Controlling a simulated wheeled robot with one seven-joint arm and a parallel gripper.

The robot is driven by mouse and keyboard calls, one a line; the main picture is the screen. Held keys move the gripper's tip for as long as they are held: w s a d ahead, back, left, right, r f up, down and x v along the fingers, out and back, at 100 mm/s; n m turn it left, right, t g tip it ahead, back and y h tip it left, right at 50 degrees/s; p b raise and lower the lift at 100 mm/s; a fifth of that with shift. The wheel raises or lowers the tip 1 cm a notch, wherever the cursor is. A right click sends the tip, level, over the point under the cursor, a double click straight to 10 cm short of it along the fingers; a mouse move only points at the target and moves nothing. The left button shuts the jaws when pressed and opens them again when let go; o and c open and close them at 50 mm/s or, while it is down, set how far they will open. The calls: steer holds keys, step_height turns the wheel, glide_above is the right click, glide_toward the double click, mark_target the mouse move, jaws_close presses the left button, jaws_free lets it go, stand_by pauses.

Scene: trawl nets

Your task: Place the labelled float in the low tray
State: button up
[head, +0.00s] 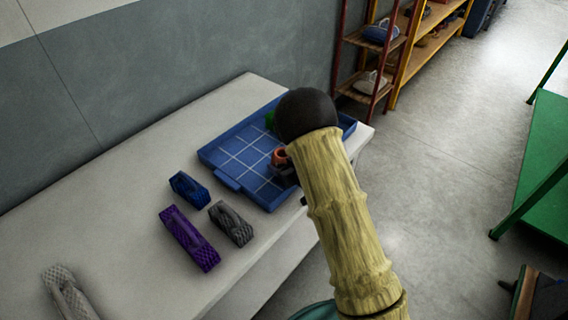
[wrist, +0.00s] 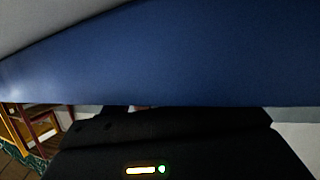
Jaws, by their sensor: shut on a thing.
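The low tray (head: 232,185) is blue, with a pale grid on its floor, and lies on the light table in the head view. My gripper (head: 283,167) is a dark shape over the tray's right part, largely hidden by my arm. It is shut on a small orange-red thing (head: 280,156), which looks like the float. No label can be made out on it. Whether it touches the tray floor I cannot tell. In the wrist view a broad blue surface (wrist: 170,55), probably the tray, fills the picture beyond my dark gripper body, and the fingertips are hidden.
A green thing (head: 270,119) shows at the tray's far side, partly hidden by my arm. Blue (head: 188,189), purple (head: 189,238) and grey (head: 231,224) net-like pieces lie left of the tray, with a pale one (head: 68,292) nearer. A wall runs behind the table (head: 110,220).

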steer(key=shift+f, duration=0.25)
steer(key=shift+s+f+b, duration=0.1)
steer(key=shift+f+b, duration=0.15)
steer(key=shift+b, duration=0.15)
